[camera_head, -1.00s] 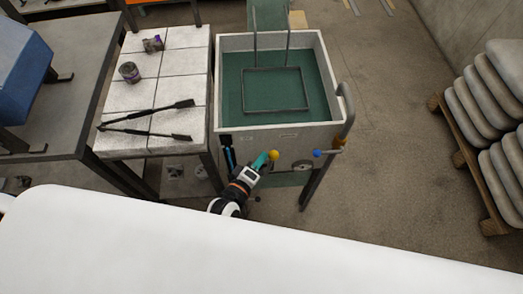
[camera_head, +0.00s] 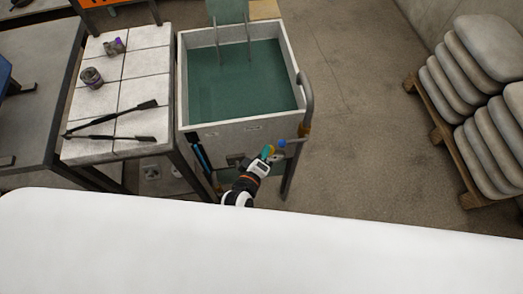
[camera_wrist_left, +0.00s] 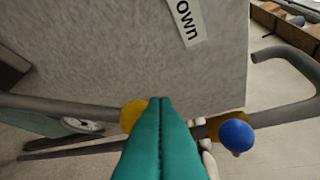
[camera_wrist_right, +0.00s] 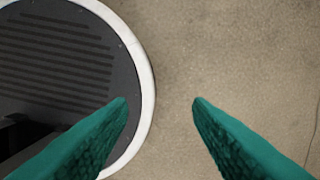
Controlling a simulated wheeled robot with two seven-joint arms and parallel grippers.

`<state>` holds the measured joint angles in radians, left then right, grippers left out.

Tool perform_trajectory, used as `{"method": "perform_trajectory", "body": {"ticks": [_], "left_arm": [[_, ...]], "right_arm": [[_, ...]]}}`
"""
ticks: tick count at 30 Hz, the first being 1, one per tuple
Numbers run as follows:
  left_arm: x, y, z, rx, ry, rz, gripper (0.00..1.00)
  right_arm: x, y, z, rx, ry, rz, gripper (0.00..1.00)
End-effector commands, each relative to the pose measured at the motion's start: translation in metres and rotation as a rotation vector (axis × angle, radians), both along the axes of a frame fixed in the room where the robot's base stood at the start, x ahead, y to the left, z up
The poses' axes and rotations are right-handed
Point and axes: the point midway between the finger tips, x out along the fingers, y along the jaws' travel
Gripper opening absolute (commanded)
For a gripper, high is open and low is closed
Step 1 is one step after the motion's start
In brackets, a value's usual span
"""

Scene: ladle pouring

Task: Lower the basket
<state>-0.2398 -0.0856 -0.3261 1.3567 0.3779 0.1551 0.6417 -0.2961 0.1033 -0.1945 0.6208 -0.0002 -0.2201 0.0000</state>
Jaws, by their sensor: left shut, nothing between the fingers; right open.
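The basket's two thin upright rods (camera_head: 248,38) stand out of the green water at the back of the grey tank (camera_head: 245,131); its lower part is hidden under the water. My left gripper (camera_head: 267,153) is shut and empty at the tank's front, near the right corner. In the left wrist view its teal fingers (camera_wrist_left: 160,102) are together beside a yellow knob (camera_wrist_left: 131,114); I cannot tell whether they touch. A blue knob (camera_wrist_left: 237,136) is to their right. A label (camera_wrist_left: 187,20) ending in "own" is on the tank wall. My right gripper (camera_wrist_right: 160,103) is open and empty above the floor.
A tiled table (camera_head: 112,108) left of the tank bears tongs (camera_head: 120,138) and small jars (camera_head: 92,77). A bent pipe handle (camera_head: 308,95) sticks out at the tank's right corner. The floor between is clear.

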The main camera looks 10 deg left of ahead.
Motion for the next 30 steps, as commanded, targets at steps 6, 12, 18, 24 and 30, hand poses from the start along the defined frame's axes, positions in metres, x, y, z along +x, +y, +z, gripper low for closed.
{"method": "perform_trajectory", "body": {"ticks": [6,12,18,24,30], "left_arm": [[0.001,-0.005,-0.009,0.0,0.0,0.001,0.0],[0.002,-0.008,-0.01,-0.001,0.002,0.0,0.0],[0.001,-0.01,-0.011,-0.002,0.005,-0.003,0.0],[0.001,-0.01,-0.012,-0.002,0.006,-0.004,0.0],[0.0,-0.009,-0.007,0.0,0.006,-0.003,0.0]], "right_arm": [[-0.002,0.019,-0.008,0.024,0.002,-0.005,0.46],[-0.003,0.028,-0.009,0.034,0.003,-0.003,0.46],[-0.005,0.025,-0.01,0.031,0.006,-0.001,0.46],[-0.005,0.02,-0.01,0.025,0.007,0.0,0.46],[-0.004,0.016,-0.005,0.02,0.006,0.0,0.46]]}}
